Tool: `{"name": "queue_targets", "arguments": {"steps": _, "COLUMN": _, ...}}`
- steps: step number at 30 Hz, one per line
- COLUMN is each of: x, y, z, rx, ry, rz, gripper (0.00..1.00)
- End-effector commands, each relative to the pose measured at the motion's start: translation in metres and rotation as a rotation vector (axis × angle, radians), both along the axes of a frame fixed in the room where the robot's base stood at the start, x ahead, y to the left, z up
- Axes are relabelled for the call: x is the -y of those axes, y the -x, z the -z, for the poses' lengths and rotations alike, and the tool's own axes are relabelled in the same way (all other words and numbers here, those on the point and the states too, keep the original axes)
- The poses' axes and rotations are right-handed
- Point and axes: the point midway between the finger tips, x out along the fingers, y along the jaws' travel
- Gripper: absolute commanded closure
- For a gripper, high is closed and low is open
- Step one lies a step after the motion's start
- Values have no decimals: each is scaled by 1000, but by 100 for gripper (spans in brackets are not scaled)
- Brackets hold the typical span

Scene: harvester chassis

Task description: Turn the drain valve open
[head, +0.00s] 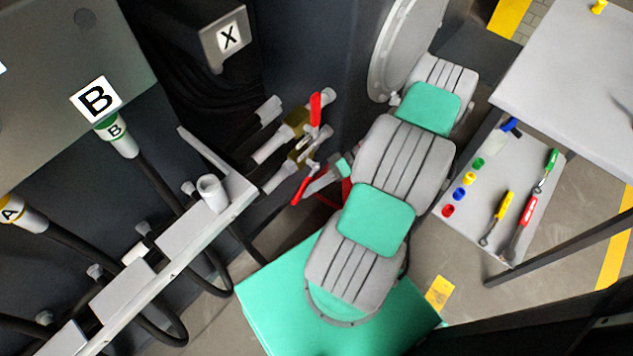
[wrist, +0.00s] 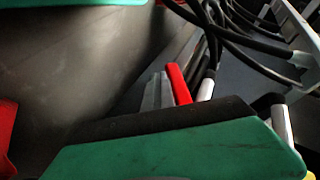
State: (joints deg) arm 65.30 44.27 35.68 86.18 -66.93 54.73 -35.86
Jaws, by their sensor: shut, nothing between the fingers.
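Two valves with brass bodies and red levers sit on pale pipe stubs at the chassis. The upper valve (head: 296,121) has its red lever (head: 315,110) pointing up in the picture. The lower valve (head: 300,155) has its red lever (head: 302,188) pointing down-left, across its pipe. No label shows which is the drain valve. My gripper (head: 311,188) is shut and empty, close beside the lower lever. In the wrist view, my grey fingers (wrist: 157,92) stand just left of a red lever (wrist: 178,84); I cannot tell whether they touch. A green body hides the lower part there.
A white rail (head: 185,235) with hoses runs along the left. An X-marked bracket (head: 228,38) hangs above the valves. Dark hoses (wrist: 215,45) show beyond the lever.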

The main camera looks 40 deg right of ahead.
Motion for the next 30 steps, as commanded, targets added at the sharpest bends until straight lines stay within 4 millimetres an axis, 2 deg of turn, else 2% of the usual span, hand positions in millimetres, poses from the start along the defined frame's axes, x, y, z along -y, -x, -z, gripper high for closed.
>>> {"name": "queue_targets", "arguments": {"steps": 6, "x": -17, "y": 2, "z": -11, "rx": 0, "ry": -3, "rz": -16, "gripper": 100}}
{"name": "queue_targets", "arguments": {"steps": 12, "x": -25, "y": 3, "z": -19, "rx": -1, "ry": -2, "rz": -17, "gripper": 100}}
{"name": "queue_targets", "arguments": {"steps": 30, "x": -33, "y": 4, "z": -28, "rx": 1, "ry": -2, "rz": -17, "gripper": 100}}
